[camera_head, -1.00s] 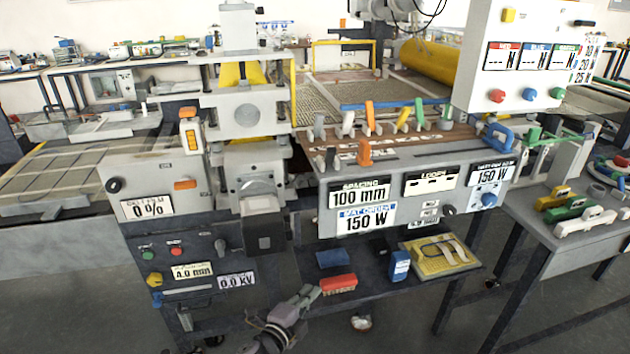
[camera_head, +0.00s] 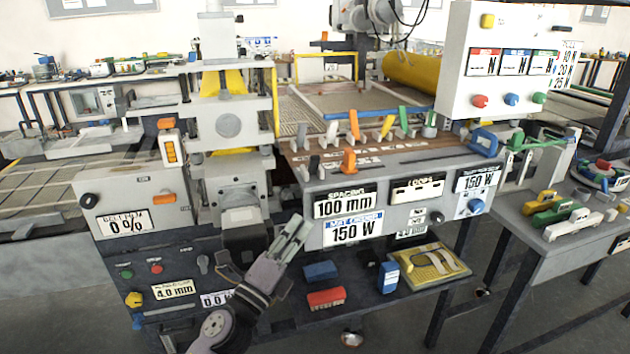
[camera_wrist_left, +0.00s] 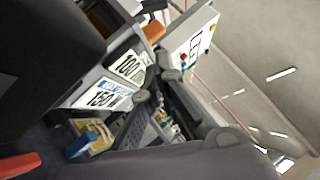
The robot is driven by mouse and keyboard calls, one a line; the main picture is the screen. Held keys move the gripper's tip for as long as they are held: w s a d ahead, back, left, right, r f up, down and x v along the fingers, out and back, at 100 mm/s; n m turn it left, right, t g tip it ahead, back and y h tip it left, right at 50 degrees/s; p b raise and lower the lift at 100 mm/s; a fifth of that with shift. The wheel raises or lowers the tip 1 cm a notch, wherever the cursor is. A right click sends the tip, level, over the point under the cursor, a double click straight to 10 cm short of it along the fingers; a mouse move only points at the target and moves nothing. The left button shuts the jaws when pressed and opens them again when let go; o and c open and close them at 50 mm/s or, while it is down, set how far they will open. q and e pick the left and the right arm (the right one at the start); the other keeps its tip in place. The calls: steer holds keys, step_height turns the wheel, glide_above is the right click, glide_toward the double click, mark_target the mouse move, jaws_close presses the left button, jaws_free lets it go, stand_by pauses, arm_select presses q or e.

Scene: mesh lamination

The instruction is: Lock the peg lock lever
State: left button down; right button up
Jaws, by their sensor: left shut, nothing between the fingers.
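My left gripper (camera_head: 298,226) is shut and empty, pointing up and to the right in front of the machine's front panel, just left of the "150 W" label. In the left wrist view its fingers (camera_wrist_left: 160,85) show close together near the panel. Above and right of it, a short orange lever (camera_head: 348,161) stands at the front edge of the brown peg board (camera_head: 390,148). Taller orange (camera_head: 354,125), yellow (camera_head: 388,127) and green (camera_head: 403,118) levers stand behind it. No label shows which one is the peg lock lever. My right gripper is not in view.
A lower shelf holds a red block (camera_head: 326,299), blue blocks (camera_head: 389,277) and a yellow tray (camera_head: 446,262). The grey press column (camera_head: 230,125) rises left of the board. A side table with clamps (camera_head: 575,225) stands at the right.

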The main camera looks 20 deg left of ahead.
mark_target(316, 193)
arm_select(q)
steer(key=shift+a+r+p+x, duration=0.15)
steer(key=shift+a+p+x, duration=0.35)
steer(key=shift+x, duration=1.45)
steer(key=shift+a+r+p+x, duration=0.2)
steer(key=shift+a+p+x, duration=0.25)
steer(key=shift+x, duration=1.5)
steer(key=shift+a+r+p+x, duration=0.15)
steer(key=shift+a+p+x, duration=0.35)
steer(key=shift+x, duration=1.45)
steer(key=shift+w+d, duration=0.1)
steer(key=shift+w, duration=0.05)
